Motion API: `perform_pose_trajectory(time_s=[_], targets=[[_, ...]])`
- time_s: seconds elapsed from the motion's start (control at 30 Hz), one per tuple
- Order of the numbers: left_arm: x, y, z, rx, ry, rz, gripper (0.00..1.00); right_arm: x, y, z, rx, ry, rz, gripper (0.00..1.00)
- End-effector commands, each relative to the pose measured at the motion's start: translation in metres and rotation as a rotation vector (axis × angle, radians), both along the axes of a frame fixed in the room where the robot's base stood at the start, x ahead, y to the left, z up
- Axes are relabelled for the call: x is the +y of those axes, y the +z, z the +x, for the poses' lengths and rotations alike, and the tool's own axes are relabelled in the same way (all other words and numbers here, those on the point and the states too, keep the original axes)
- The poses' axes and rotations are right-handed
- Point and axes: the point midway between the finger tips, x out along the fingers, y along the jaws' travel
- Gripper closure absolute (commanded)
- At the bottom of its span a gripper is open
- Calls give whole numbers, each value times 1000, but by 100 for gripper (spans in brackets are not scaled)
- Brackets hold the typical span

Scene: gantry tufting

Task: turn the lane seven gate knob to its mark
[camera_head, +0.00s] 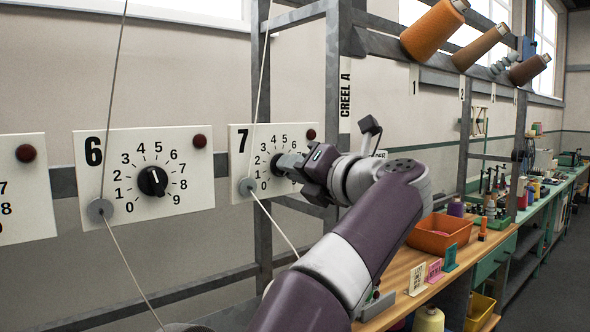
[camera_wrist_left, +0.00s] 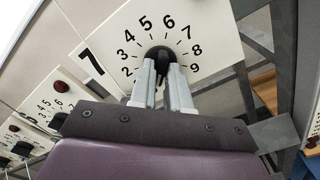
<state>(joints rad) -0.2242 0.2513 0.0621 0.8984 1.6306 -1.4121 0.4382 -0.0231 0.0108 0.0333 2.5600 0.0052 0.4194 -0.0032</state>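The lane seven panel (camera_head: 240,134) is a white plate with a black 7, a ring of digits and a dark red button (camera_head: 311,134). I cannot tell where the pointer stands or pick out the mark. My right gripper is out of view.
The lane six panel (camera_head: 198,162) with its black knob (camera_head: 153,181) is to the left. A cord runs through a grey eyelet (camera_head: 248,186) at lane seven's left edge. A steel upright (camera_head: 332,100) and a workbench with an orange bin (camera_head: 440,234) are to the right.

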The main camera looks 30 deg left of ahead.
Motion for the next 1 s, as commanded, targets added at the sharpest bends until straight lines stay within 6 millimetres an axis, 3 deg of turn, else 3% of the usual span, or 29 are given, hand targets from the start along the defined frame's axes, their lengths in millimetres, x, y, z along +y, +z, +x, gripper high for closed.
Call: perform_pose_trajectory(time_s=[0.43, 0.57, 0.8, 1.0], targets=[[-7, -1, -3, 1, -1, 0, 63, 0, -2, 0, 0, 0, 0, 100], [-31, -2, -12, -1, -4, 0, 63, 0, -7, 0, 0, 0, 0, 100], [-91, -1, -36, 0, -6, 0, 63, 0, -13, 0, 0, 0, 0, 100], [-115, 0, -47, 1, -1, 0, 63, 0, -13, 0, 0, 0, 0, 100]])
